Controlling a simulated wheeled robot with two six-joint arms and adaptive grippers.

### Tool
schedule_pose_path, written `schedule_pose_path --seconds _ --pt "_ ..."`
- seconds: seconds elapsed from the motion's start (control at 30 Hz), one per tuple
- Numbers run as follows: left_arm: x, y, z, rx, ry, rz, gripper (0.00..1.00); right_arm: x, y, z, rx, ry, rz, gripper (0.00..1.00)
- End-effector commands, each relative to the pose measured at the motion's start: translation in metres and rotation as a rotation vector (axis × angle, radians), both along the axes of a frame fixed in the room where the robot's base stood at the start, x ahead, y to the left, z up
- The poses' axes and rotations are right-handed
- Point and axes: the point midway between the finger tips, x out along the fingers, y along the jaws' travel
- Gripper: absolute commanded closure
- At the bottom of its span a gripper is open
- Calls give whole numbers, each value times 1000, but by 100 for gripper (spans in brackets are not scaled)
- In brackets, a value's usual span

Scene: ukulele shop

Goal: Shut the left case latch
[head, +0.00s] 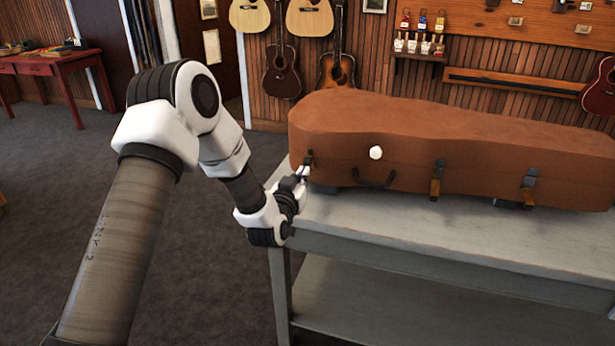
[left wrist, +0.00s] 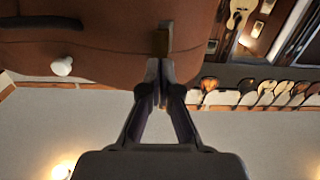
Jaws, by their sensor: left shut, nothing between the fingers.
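The brown case (head: 440,140) lies closed-lidded on a grey table (head: 350,212). Its left latch (head: 309,158) is on the front near the left end, partly hidden by my left gripper (head: 303,172). In the left wrist view, the latch (left wrist: 163,38) shows as a brass-coloured strip just beyond the fingertips. My left gripper (left wrist: 157,72) is shut and empty, its tips right at the latch's lower part. I cannot tell whether they touch, or whether the latch is fully shut. My right gripper is not in view.
On the case front are a white knob (head: 376,152), a dark handle (head: 374,180), a middle latch (head: 437,181) and a right latch (head: 528,187). Guitars (head: 337,65) hang on the wall behind. The floor left of the table is clear.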

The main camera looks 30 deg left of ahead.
Motion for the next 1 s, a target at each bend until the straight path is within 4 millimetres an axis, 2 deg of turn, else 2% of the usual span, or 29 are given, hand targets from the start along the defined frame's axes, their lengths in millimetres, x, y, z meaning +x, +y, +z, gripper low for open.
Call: schedule_pose_path --seconds 0.27,1.0 --pt "-6 -1 3 0 2 0 100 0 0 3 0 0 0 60" --pt "-75 -18 2 -1 2 1 100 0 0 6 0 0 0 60"
